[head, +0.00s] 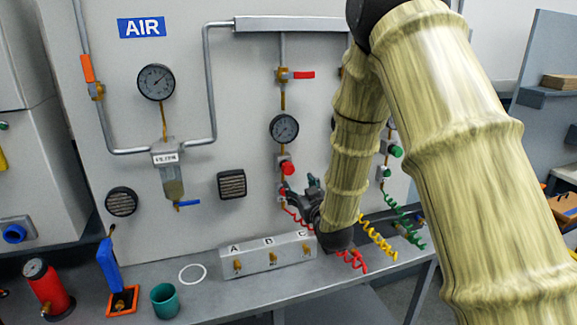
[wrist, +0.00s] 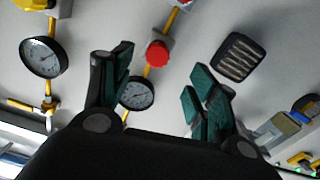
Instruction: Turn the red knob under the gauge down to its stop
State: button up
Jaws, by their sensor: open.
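The red knob (head: 288,168) sits on a fitting on the wall panel, below a round white-faced gauge (head: 284,128). In the wrist view, the red knob (wrist: 157,54) shows beyond the fingertips, in the space between them, and the gauge (wrist: 136,94) lies below it in the picture, partly behind the left finger. My gripper (head: 308,194) is just below and right of the knob in the head view. In the wrist view, my gripper (wrist: 162,86) is open, with its green-padded fingers wide apart and nothing between them. It appears apart from the knob.
A grey block marked A, B, C (head: 268,258) stands on the bench below. Coiled red, yellow and green hoses hang near my arm. A red-handled valve (head: 298,75) sits above the gauge. A black vent (head: 231,184) is left of the knob. My arm hides part of the panel.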

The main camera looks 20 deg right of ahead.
aim_at(289, 171)
jog(key=w+p, duration=0.1)
jog(key=w, duration=0.2)
jog(key=w+p, duration=0.2)
jog(key=w, duration=0.2)
jog(key=w+p, duration=0.1)
jog(key=w, duration=0.3)
jog(key=shift+a+r, duration=0.2)
jog(key=shift+r, duration=0.1)
jog(key=c, duration=1)
